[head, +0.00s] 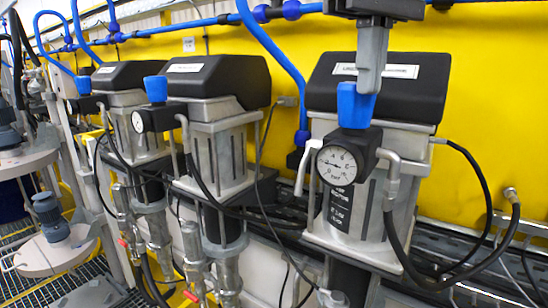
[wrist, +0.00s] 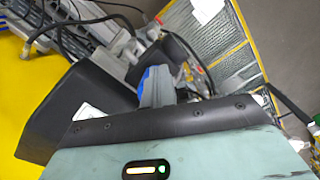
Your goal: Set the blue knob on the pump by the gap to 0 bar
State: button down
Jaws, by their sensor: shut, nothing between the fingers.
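My gripper (head: 371,82) is shut and empty, pointing down. Its fingertips are right at the top of the blue knob (head: 355,107) of the right-hand pump (head: 375,85); I cannot tell whether they touch. That knob sits upright on a black block with a round white gauge (head: 337,165); the needle is too small to read surely. In the wrist view the blue knob (wrist: 165,75) shows partly behind my grey fingers (wrist: 150,88). The middle pump (head: 218,80) has a blue knob (head: 156,88) and gauge (head: 138,121). A wide gap separates it from the right-hand pump.
A third pump (head: 125,75) with a blue knob (head: 83,84) stands farther left. Blue hoses (head: 272,45) and black cables run behind and between the pumps. A yellow wall (head: 480,110) closes the back. A grey motor (head: 49,215) on a drum lid is at the left.

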jog(key=shift+w+d, duration=0.1)
jog(key=shift+d, duration=0.05)
jog(key=shift+w+d+p, duration=0.2)
jog(key=shift+d+p, duration=0.35)
jog(key=shift+d, duration=0.05)
jog(key=shift+w+d+p, duration=0.2)
jog(key=shift+d+p, duration=0.15)
jog(key=shift+p, duration=0.05)
jog(key=shift+w+d, duration=0.25)
jog(key=shift+s+d, duration=0.1)
jog(key=shift+d, duration=0.1)
dwell(0.3)
jog(key=shift+s+d, duration=0.1)
notch_tip(320, 180, up, 6)
jog(key=shift+p, duration=1.25)
